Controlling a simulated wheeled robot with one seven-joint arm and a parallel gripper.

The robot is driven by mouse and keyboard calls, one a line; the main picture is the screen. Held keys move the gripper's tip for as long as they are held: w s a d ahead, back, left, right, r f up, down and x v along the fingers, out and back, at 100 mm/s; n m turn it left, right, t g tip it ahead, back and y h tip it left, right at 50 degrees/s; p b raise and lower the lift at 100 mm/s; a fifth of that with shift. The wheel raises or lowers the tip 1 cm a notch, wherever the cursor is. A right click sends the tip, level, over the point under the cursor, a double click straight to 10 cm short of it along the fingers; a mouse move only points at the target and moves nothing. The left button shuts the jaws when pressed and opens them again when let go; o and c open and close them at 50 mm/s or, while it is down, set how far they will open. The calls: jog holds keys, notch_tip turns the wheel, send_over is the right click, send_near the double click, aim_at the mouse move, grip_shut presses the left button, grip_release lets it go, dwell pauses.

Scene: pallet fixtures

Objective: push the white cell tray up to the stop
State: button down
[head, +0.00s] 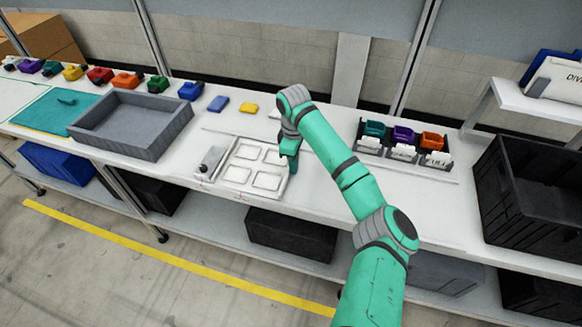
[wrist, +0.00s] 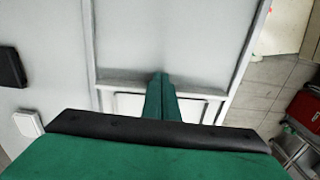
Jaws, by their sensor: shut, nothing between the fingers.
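The white cell tray (head: 256,167) lies flat on the white bench in the head view, with several square cells. Its near wall also shows in the wrist view (wrist: 130,88), between two pale rails. My gripper (head: 293,170) points down at the tray's right edge in the head view, with its green fingers together and nothing held. The fingertips also show in the wrist view (wrist: 162,78), by the tray wall; I cannot tell whether they touch it. A small grey block (head: 211,159), possibly the stop, stands at the tray's left end; any gap there is unclear.
A grey open bin (head: 130,125) stands left of the tray. A black rack (head: 405,151) with teal, purple and orange parts stands to the right, with a black crate (head: 535,180) beyond. Blue and yellow blocks lie behind.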

jog(key=shift+a, duration=0.85)
jog(key=d, duration=0.4)
jog(key=shift+s, duration=0.2)
jog(key=shift+s+d+r, duration=0.1)
jog(key=shift+d+r, duration=0.4)
jog(key=shift+r, duration=0.2)
notch_tip(320, 180, up, 9)
jog(key=shift+s+d+f, duration=0.2)
jog(key=shift+s+d, duration=0.05)
